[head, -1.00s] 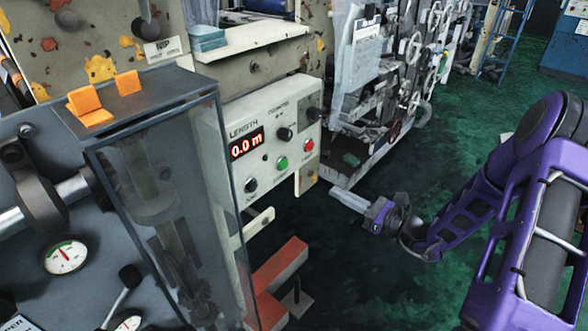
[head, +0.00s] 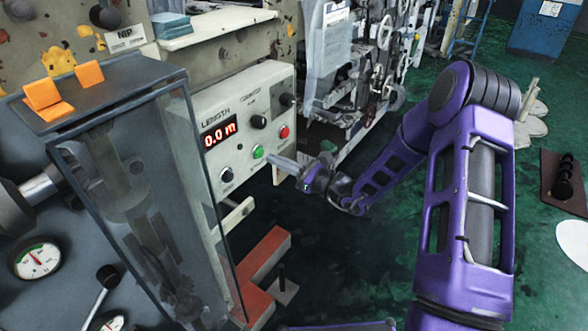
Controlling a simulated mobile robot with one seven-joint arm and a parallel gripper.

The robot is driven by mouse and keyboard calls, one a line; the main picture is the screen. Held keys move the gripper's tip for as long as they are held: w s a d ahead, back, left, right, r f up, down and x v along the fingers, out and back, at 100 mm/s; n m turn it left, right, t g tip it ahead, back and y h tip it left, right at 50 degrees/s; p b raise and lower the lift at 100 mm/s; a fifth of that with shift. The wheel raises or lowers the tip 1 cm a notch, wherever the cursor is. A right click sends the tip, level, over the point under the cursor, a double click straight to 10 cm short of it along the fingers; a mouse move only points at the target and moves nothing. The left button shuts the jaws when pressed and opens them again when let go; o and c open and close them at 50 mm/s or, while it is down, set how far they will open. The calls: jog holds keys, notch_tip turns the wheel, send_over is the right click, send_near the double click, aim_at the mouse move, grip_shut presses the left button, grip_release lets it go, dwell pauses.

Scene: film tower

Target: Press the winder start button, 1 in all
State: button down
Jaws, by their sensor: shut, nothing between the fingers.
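The winder control panel (head: 240,112) is a pale box on the machine's side. It has a red "0.0 m" length display (head: 219,134), a green button (head: 258,152), a red button (head: 284,132) and black knobs. I cannot read the small labels under the buttons. My gripper (head: 270,159) reaches in from the right at the end of my purple arm. Its fingers are shut and empty, pointing left at the panel. The tips appear just right of and slightly below the green button. I cannot tell whether they touch it.
A clear-sided guard box (head: 130,180) with orange blocks (head: 48,95) on top stands left of the panel. Machinery with handwheels (head: 385,32) stands behind.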

jog(key=shift+x, duration=0.9)
